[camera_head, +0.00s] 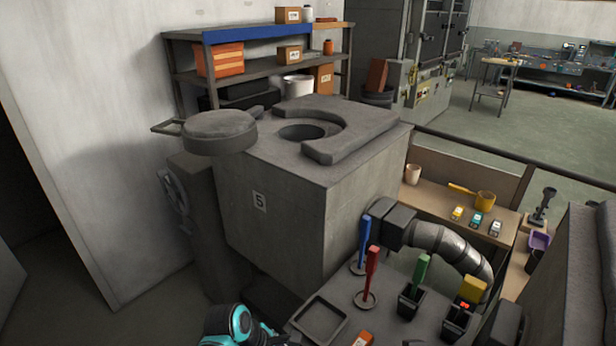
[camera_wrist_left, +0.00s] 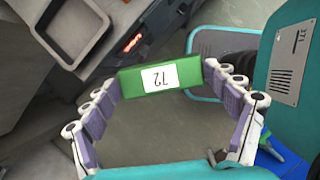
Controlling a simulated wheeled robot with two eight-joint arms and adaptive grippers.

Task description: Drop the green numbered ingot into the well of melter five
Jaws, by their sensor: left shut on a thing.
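Melter five (camera_head: 259,235) is a large grey block with a "5" plate on its front, in the middle of the head view. Its round well (camera_head: 303,132) is open in the top, with a raised curved rim at its right. A thick round lid (camera_head: 220,132) is swung aside at the left of the top. In the head view only a teal part of my arm shows at the bottom; the ingot is not seen there. My right gripper is not in view.
A front bench holds an empty grey tray (camera_head: 319,319) and blue, red, green and yellow-handled tools. A bent metal duct (camera_head: 450,245) joins the melter's right side. A side table (camera_head: 435,205) carries a cup, a ladle and small labelled blocks. Shelves stand behind.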

